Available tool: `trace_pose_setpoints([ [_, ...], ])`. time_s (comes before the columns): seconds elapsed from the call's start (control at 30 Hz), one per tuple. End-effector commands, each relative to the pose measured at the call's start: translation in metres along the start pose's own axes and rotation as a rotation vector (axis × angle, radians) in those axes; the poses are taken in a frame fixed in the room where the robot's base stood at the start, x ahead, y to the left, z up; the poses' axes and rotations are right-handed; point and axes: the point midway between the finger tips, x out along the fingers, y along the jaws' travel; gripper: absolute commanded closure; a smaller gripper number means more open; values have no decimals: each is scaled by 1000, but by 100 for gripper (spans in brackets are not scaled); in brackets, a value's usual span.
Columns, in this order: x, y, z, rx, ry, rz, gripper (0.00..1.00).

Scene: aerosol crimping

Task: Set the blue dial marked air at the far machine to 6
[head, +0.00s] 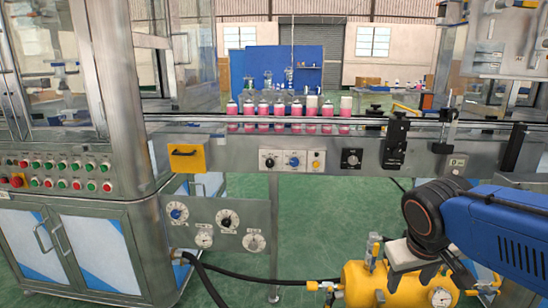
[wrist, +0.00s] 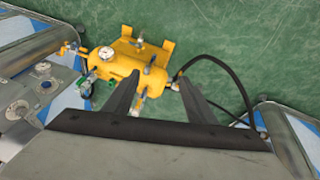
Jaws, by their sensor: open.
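Two blue dials show in the head view. One blue dial (head: 178,211) is at the upper left of the grey lower panel, beside a black-and-white dial and above gauges. Another blue dial (head: 294,159) sits on the conveyor's front plate between a black knob and a yellow button. Their markings are too small to read, so I cannot tell which is marked air. My gripper (wrist: 158,80) is open and empty, its two black fingers pointing down over the yellow tank. It is well apart from both dials, to their right and lower in the head view.
The yellow air tank (head: 362,284) with valves and a gauge stands low beneath my gripper. A black hose (head: 240,280) runs left from it. Pink-and-white cans (head: 294,110) stand in a row on the conveyor (head: 225,146). Green floor is open under the conveyor.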

Motion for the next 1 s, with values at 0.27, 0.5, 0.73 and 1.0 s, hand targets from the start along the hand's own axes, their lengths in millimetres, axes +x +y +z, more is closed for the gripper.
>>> trace_pose_setpoints([
  [0.27, -3, -8, 60, 84, 68, -121, 49],
  [0.5, -3, -15, 78, 110, 103, -164, 49],
  [0.73, -3, -16, 79, 110, 104, -167, 49],
  [1.0, -3, -15, 79, 110, 104, -167, 49],
])
